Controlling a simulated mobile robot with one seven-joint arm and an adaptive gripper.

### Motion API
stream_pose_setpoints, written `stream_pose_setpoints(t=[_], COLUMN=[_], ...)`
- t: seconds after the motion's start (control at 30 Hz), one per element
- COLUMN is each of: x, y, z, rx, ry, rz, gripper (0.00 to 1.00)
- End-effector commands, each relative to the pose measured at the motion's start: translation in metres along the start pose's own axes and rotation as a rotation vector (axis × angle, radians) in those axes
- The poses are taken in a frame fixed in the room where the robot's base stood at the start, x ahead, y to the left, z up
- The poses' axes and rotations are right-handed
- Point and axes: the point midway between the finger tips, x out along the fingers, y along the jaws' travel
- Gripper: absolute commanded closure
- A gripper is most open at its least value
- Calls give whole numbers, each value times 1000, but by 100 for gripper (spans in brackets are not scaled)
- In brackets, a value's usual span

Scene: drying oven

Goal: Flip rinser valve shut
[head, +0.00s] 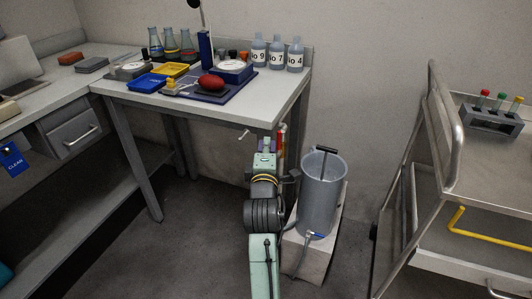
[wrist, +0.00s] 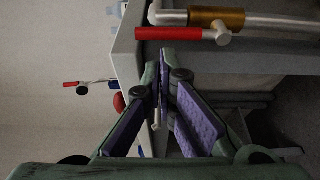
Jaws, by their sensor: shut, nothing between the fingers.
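The rinser valve shows in the wrist view as a brass body (wrist: 216,18) on a silver pipe, with a red lever (wrist: 180,34) beside it. The lever lies roughly parallel to the pipe, its pivot at the right end. My gripper (wrist: 162,68) is shut and empty, with its purple-padded fingers converging. Its tips appear just below the red lever in that picture; I cannot tell whether they touch it. In the head view my gripper (head: 268,136) is at the bench's front right corner, and a bit of red (head: 282,138) shows beside it. My arm hides most of the valve there.
A grey bucket (head: 322,195) stands on a pale block right of my arm. The bench (head: 180,115) holds flasks, several bottles, trays and a red object (head: 211,83). A steel cart (head: 470,205) stands at the right. Floor between bench and arm is clear.

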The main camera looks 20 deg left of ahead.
Motion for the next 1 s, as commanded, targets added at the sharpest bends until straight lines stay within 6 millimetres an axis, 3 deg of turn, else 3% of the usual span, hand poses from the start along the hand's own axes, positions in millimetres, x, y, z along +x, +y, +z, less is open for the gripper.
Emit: stream_pose_setpoints(t=[0.23, 1.0], x=[17, 19], y=[0, 1], z=[-1, 4], rx=[1, 67], ry=[1, 1], rz=[1, 24], gripper=[100, 100])
